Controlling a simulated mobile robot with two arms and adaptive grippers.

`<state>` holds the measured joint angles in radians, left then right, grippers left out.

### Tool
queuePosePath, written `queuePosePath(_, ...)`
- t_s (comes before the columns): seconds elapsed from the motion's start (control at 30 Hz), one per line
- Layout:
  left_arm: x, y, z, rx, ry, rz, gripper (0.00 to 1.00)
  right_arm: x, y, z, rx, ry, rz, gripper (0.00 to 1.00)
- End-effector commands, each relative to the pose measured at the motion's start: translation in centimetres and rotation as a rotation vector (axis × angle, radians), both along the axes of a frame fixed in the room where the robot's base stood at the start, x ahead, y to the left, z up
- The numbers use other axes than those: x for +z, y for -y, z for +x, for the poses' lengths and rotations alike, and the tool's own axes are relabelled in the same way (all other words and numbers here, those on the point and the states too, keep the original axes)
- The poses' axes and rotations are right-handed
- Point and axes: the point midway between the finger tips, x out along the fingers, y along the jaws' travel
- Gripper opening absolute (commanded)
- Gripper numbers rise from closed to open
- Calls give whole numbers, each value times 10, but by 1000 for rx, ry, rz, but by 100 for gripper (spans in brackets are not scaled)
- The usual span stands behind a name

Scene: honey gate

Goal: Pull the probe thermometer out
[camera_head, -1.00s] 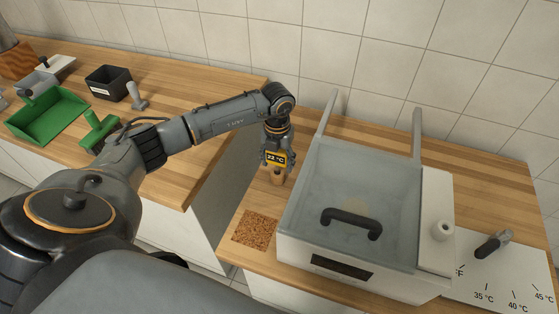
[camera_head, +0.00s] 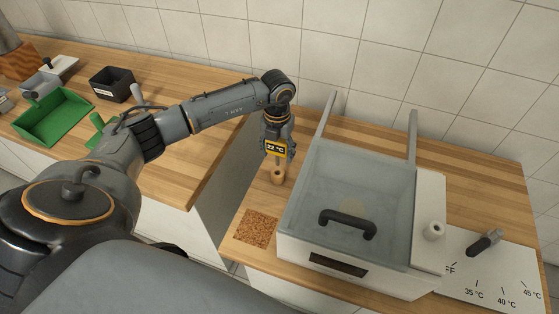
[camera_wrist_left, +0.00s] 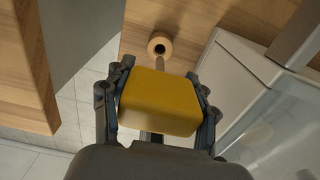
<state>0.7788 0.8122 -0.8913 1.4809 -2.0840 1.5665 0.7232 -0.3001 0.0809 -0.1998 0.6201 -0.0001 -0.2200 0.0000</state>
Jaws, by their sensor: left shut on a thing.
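The probe thermometer (camera_head: 276,148) has a yellow head with a display reading 22 °C. My left gripper (camera_head: 277,150) is shut on this head and holds it above a small round wooden holder (camera_head: 277,176) on the counter. In the left wrist view the yellow head (camera_wrist_left: 158,102) sits between the two fingers. The probe's stem (camera_wrist_left: 160,62) runs from the head toward the hole of the wooden holder (camera_wrist_left: 160,44). I cannot tell whether the tip is still inside the hole. My right gripper is not in view.
A clear-lidded tank (camera_head: 355,190) with a black handle stands close to the right of the holder. A cork mat (camera_head: 256,228) lies in front. A temperature dial plate (camera_head: 490,270) is at far right. A gap separates the left counter (camera_head: 190,165), holding a green tray (camera_head: 50,117).

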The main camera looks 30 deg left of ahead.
Motion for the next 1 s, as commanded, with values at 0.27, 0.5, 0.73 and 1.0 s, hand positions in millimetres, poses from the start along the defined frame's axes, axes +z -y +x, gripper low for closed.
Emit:
queuePosePath(0.27, 17, 0, 0, 0, 1, 0, 3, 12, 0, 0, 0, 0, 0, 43)
queuePosePath(0.5, 29, 0, 0, 0, 1, 1, 3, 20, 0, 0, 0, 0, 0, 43)
queuePosePath(0.73, 40, 0, 0, -1, 1, 0, 3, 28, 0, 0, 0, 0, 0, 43)
queuePosePath(1.0, 51, 0, 0, -1, 0, 0, 3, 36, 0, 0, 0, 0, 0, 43)
